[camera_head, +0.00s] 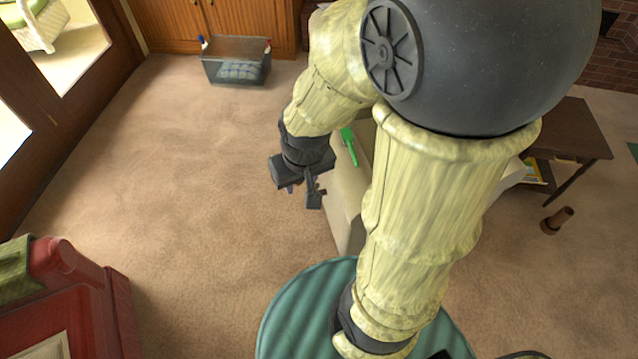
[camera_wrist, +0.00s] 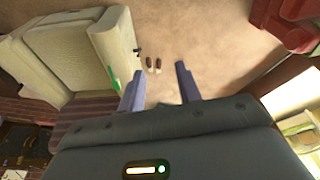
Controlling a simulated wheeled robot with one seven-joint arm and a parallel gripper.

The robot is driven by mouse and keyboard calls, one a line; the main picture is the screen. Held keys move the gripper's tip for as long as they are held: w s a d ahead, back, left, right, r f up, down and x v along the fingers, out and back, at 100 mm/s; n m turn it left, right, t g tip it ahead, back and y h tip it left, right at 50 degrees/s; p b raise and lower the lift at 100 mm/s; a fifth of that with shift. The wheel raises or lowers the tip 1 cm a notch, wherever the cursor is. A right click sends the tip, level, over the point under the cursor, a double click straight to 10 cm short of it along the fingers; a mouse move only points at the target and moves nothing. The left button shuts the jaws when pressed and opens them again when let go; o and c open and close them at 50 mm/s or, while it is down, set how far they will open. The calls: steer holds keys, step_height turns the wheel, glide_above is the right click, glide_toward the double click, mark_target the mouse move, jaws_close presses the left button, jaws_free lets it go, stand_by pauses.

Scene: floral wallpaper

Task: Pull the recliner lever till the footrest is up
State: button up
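The cream recliner (camera_head: 345,195) stands behind my arm in the head view, which hides much of it. It also shows at the left of the wrist view (camera_wrist: 65,58). A narrow green handle-like piece (camera_head: 349,147) is at its side, also seen in the wrist view (camera_wrist: 112,78). A small dark knob (camera_wrist: 137,50) sticks out by the armrest; I cannot tell which piece is the lever. The footrest is not clearly visible. My gripper (camera_head: 302,192) is open and empty beside the recliner, left of it in the head view, with its fingers apart (camera_wrist: 159,75).
Two small brown-and-white items (camera_wrist: 153,64) lie on the carpet. A dark wooden table (camera_head: 570,130) and a brown cylinder (camera_head: 558,220) are at the right. Carpet left of my gripper is clear.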

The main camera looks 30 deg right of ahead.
steer(key=w+d+f+m+t+h+b, duration=0.1)
steer(key=w+f+m+t+b, duration=0.1)
steer(key=w+f+b, duration=0.6)
steer(key=w+f+m+t+h+b, duration=0.15)
steer(key=w+f+b, duration=0.35)
steer(key=f+b, duration=0.7)
steer(key=w+d+f+m+t+b, duration=0.1)
steer(key=w+f+m+t+b, duration=0.15)
steer(key=w+f+b, duration=0.8)
steer(key=d+f+m+t+h+b, duration=0.2)
steer(key=d+f+h+b, duration=0.1)
steer(key=f+b, duration=0.9)
steer(key=d+f+m+t+h+b, duration=0.2)
steer(key=d+f+h+b, duration=0.2)
steer(key=f+b, duration=0.9)
step_height(320, 180, down, 10)
steer(key=shift+w+r+m+t+h, duration=0.3)
steer(key=shift+w+t+h, duration=0.1)
steer(key=shift+h, duration=0.85)
steer(key=shift+d, duration=0.1)
